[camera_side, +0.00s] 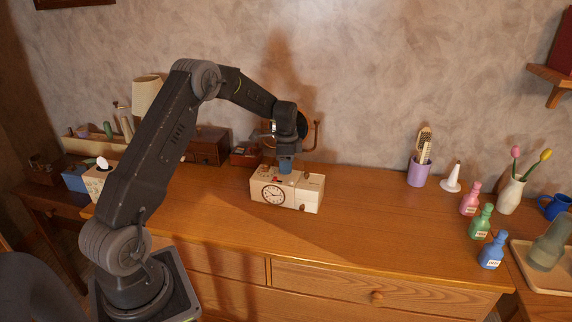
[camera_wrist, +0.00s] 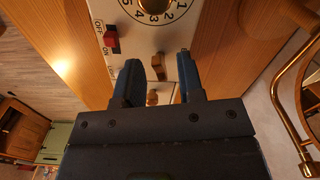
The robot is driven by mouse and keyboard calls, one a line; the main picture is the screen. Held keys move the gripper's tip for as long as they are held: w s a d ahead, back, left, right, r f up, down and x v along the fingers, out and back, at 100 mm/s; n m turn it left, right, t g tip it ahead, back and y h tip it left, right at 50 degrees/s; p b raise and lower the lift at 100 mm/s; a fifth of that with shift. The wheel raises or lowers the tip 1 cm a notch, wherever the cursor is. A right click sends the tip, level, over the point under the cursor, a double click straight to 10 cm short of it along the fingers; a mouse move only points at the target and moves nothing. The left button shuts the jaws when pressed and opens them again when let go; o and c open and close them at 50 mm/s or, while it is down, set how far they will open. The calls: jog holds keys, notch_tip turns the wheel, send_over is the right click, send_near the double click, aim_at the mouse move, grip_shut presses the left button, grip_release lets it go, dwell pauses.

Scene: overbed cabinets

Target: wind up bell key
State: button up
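A cream clock box (camera_side: 284,191) with a round dial (camera_side: 273,194) on its front stands on the wooden dresser top. My gripper (camera_side: 285,164) is above it, pointing down, its blue tips close to the box's top. In the wrist view, my gripper (camera_wrist: 159,62) is open, with a finger on each side of a small brown winding key (camera_wrist: 158,68). Gaps show between key and fingers. A second small brown knob (camera_wrist: 152,98) sits lower, partly hidden by my gripper. I cannot tell which one is the bell key. A numbered dial (camera_wrist: 155,8) and red switch (camera_wrist: 112,40) marked OFF/ON are also on the panel.
Behind the clock are wooden boxes (camera_side: 207,146) and a brass wall fitting (camera_wrist: 290,100) near my gripper's right side in the wrist view. A purple cup (camera_side: 419,173), bottles (camera_side: 481,223) and a vase (camera_side: 511,194) stand to the right. The dresser front is clear.

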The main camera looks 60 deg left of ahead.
notch_tip(320, 180, up, 14)
dwell(0.6)
dwell(0.4)
jog(key=s+d+r+n+t, duration=0.1)
jog(key=s+d+r+n, duration=0.1)
jog(key=s+d+r, duration=0.55)
jog(key=s+d+r+n+t, duration=0.15)
jog(key=s+d, duration=0.25)
jog(key=d, duration=0.7)
jog(key=s+d+f+n+t, duration=0.1)
jog(key=s+d, duration=0.3)
jog(key=s, duration=0.4)
jog(key=s+d+f+n+t, duration=0.2)
jog(key=s+d, duration=0.3)
jog(key=s, duration=0.3)
jog(key=shift+f, duration=0.15)
jog(key=shift+o, duration=0.3)
jog(key=shift+n, duration=0.25)
